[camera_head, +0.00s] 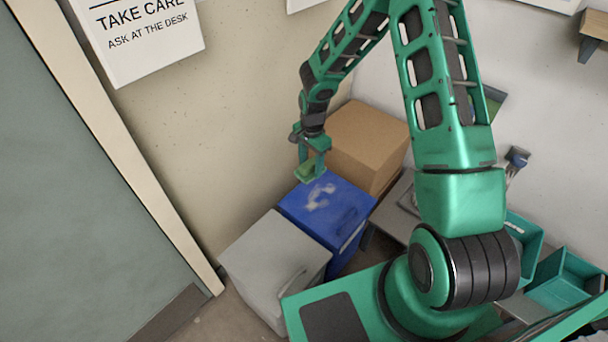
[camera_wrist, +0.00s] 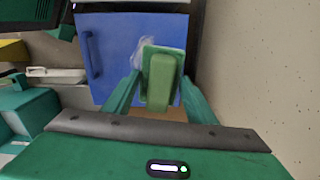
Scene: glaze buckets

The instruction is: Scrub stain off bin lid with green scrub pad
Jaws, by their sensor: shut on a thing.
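The blue bin lid (camera_head: 328,208) has a pale, smeared stain (camera_head: 320,195) on its top. In the wrist view the lid (camera_wrist: 108,58) shows a dark blue handle at its left, and part of the stain (camera_wrist: 138,52) shows beside the pad. My gripper (camera_head: 313,160) is shut on the green scrub pad (camera_head: 309,172), which also shows between the two fingers in the wrist view (camera_wrist: 161,80). The pad is at the far edge of the lid, near the cardboard box. I cannot tell whether it touches the lid. The pad hides part of the stain in the wrist view.
A grey bin (camera_head: 270,258) stands left of the blue one. A brown cardboard box (camera_head: 366,138) is behind it. The beige wall (camera_head: 215,150) rises close behind the bins. Green open bins (camera_head: 565,280) stand at the right.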

